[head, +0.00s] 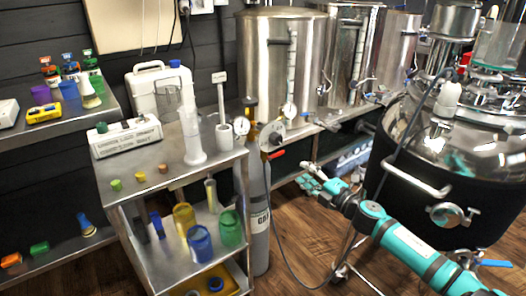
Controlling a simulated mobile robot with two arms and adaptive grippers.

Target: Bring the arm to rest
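My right arm (405,248) is teal and white and comes in from the lower right. Its gripper (304,175) points left and away, in the air between the steel cart and the black-jacketed vessel. Its two fingers look spread apart, with nothing seen between them. My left arm and gripper are not in view.
The steel cart (122,182) carries a cylinder, small stoppers and several coloured beakers below. A grey gas bottle (258,222) with gauges stands left of the gripper. The jacketed vessel (425,180) is close behind my arm. Wooden floor (300,238) is free below the gripper.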

